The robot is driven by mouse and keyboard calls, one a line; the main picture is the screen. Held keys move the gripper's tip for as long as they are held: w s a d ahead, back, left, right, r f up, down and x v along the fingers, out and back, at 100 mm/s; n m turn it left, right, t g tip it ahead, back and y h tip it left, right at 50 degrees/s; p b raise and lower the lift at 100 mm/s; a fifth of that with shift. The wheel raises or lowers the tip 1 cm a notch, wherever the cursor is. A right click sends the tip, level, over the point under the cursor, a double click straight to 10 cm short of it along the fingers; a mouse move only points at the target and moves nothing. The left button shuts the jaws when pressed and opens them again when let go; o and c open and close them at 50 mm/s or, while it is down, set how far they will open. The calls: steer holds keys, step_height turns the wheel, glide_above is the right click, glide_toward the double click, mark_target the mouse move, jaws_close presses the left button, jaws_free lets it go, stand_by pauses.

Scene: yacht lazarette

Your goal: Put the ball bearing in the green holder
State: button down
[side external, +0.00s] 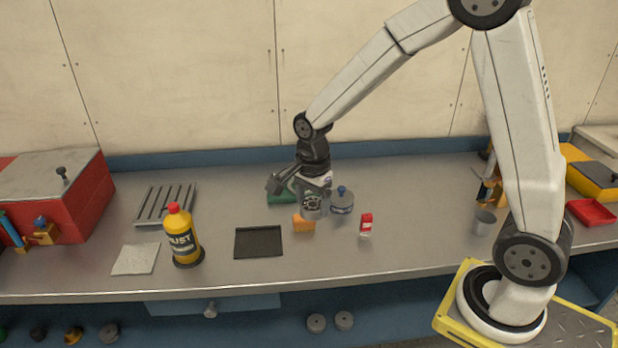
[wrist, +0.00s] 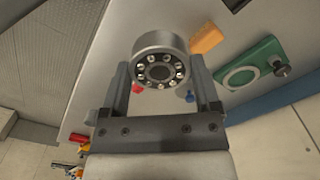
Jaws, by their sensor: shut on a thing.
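The ball bearing (wrist: 159,69) is a grey metal ring with shiny balls around a dark centre. My gripper (wrist: 160,75) is shut on it, one finger on each side, in the wrist view. In the side view my gripper (side external: 300,190) holds the ball bearing (side external: 312,203) above the bench. The green holder (side external: 282,196) lies on the bench behind my gripper and is partly hidden by it. In the wrist view the green holder (wrist: 262,58) is at the right, apart from the bearing, with a round ring and a dark knob on it.
An orange block (side external: 303,223) lies below the bearing. A blue-topped container (side external: 342,200) and a red-and-white bottle (side external: 366,225) stand close to the right. A black mat (side external: 259,242) and a yellow bottle (side external: 181,235) are to the left.

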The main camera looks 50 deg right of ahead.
steer(key=w+d+r, duration=0.1)
steer(key=w+d, duration=0.1)
steer(key=d, duration=0.5)
steer(key=w+d, duration=0.3)
steer(key=d, duration=0.5)
steer(key=w+d+f, duration=0.1)
steer(key=w+f, duration=0.1)
steer(key=w, duration=0.2)
steer(key=w+d+f, duration=0.1)
steer(key=w+f, duration=0.2)
steer(key=w, duration=0.1)
steer(key=w+d+f, duration=0.1)
steer(key=w+f, duration=0.2)
steer(key=shift+w, duration=0.4)
steer(key=shift+w+d+f, duration=0.1)
steer(key=shift+w+f, duration=0.45)
steer(key=shift+w, duration=0.05)
steer(key=shift+w+f, duration=0.1)
steer(key=shift+w+f, duration=0.1)
steer(key=shift+f, duration=1.55)
steer(key=shift+f, duration=0.1)
